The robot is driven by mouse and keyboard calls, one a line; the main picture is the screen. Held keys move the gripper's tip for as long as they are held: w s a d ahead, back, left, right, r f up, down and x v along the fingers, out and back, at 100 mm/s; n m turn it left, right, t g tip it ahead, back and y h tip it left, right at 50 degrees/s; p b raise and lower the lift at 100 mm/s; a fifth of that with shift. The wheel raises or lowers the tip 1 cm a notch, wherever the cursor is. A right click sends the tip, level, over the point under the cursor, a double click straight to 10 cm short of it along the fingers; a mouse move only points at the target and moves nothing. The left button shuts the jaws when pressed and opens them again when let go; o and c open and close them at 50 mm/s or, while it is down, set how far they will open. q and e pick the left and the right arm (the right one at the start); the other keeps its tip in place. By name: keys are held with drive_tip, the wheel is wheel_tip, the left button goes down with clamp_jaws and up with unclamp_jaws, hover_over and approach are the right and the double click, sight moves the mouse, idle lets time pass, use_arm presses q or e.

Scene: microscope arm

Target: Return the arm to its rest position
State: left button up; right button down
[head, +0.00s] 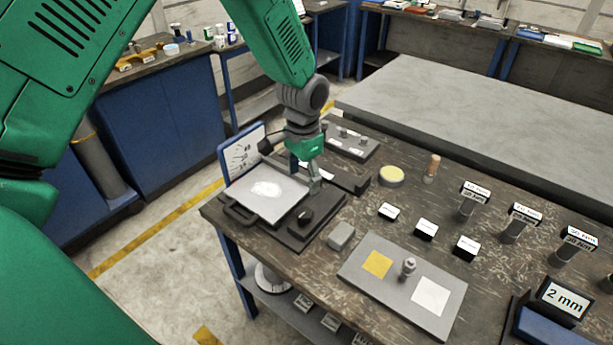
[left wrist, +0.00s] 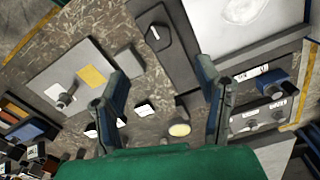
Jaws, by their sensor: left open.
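My left gripper (head: 305,172) is over the dark instrument base at the left end of the worktable, fingers pointing down. In the left wrist view its two fingers (left wrist: 163,90) stand wide apart with nothing between them. A dark base (head: 322,204) carries a light plate with a white patch (head: 266,190) and a black knob (head: 305,215). I cannot tell which part is the movable arm. A white dial panel (head: 241,157) stands behind the plate. My right gripper is not in view.
A grey board (head: 447,310) with yellow and white squares and a small metal piece lies in front. Small labelled blocks (head: 426,229), a grey block (head: 341,236), a yellow-topped disc (head: 391,175) and labelled posts (head: 520,222) stand to the right. A grey table (head: 490,110) is behind.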

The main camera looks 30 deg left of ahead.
use_arm(q)
drive_tip(key=shift+f, duration=0.1)
drive_tip(key=s+d+f+n, duration=0.2)
drive_tip(key=s+d+f, duration=0.1)
drive_tip(key=s+f, duration=1.2)
drive_tip(key=s+f+n, duration=0.2)
drive_tip(key=s+n, duration=0.1)
drive_tip(key=s, duration=1.4)
wheel_tip(320, 180, down, 12)
drive_tip(key=w+m+b, duration=0.1)
drive_tip(key=w+b, duration=0.1)
drive_tip(key=b, duration=1.1)
drive_tip(key=shift+d+t, duration=0.2)
drive_tip(key=shift+t, duration=0.1)
drive_tip(key=shift+w, duration=0.2)
